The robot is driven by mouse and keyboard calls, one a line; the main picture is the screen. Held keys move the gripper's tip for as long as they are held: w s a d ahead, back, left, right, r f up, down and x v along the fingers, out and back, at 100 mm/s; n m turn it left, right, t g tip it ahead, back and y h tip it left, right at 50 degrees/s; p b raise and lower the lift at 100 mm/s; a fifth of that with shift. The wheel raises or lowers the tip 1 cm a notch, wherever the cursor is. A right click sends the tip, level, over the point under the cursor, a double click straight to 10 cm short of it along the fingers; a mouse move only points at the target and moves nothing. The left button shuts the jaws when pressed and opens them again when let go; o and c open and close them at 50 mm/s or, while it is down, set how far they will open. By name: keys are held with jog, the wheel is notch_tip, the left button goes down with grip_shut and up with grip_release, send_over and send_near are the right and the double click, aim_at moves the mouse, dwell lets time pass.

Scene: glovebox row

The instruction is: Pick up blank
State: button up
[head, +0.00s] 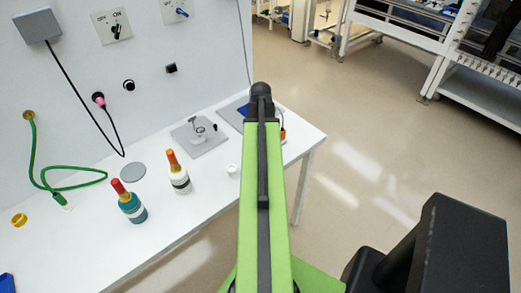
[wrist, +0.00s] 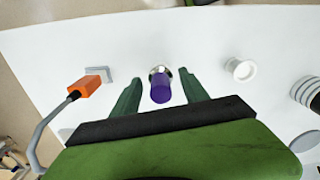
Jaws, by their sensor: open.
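A purple cylinder with a shiny metal end (wrist: 160,88), which looks like the blank, is on the white table in the wrist view. My gripper (wrist: 160,76) is open, with one green finger on each side of the cylinder. Gaps show between the cylinder and both fingers, and nothing is gripped. How far the fingertips are above the table is hard to tell. In the head view my arm hides the cylinder and my gripper.
A small white round cup (wrist: 241,69) stands right of my gripper. An orange plug (wrist: 83,87) on a grey cable lies to the left beside a grey bracket. Two bottles, one teal (head: 131,206) and one white (head: 179,178), stand on the white table (head: 150,236).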

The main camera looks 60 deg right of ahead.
jog(key=shift+r, duration=0.1)
grip_shut()
jog(key=shift+a, duration=0.1)
dwell(0.4)
